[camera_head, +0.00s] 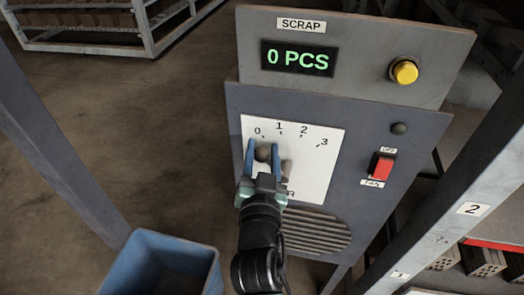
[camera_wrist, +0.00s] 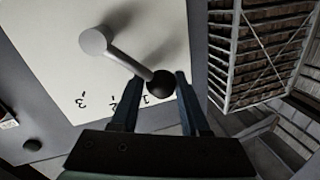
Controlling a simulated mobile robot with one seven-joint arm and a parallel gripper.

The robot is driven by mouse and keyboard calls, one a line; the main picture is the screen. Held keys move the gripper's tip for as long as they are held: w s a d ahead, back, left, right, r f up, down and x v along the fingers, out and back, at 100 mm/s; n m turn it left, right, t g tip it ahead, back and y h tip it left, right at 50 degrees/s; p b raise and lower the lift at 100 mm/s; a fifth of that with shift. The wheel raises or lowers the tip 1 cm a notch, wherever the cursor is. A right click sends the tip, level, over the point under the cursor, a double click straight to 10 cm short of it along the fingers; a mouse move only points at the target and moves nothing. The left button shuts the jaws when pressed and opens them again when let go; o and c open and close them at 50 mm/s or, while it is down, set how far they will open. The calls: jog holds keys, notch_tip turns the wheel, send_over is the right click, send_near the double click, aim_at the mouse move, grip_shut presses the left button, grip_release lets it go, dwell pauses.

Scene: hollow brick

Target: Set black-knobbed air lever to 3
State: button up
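The air lever has a pale hub and arm (camera_wrist: 122,56) and a round black knob (camera_wrist: 162,83); in the head view the knob (camera_head: 263,153) sits at the left of the white dial plate (camera_head: 318,165). The plate is marked 0, 1, 2 and 3 from left to right. The lever points up-left, toward the 0 end. My gripper (camera_head: 263,150) is open, with its blue fingers on either side of the knob. The plate's lower lettering is partly hidden.
Above the dial is a SCRAP display (camera_head: 297,59) reading 0 PCS, with a yellow button (camera_head: 404,71). A red rocker switch (camera_head: 382,167) is right of the plate. A blue bin (camera_head: 165,262) stands lower left. A metal post (camera_head: 455,215) runs along the right.

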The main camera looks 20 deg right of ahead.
grip_shut()
jog(key=shift+a, duration=0.1)
jog(key=shift+a+f, duration=0.15)
jog(key=shift+f, duration=0.05)
dwell(0.7)
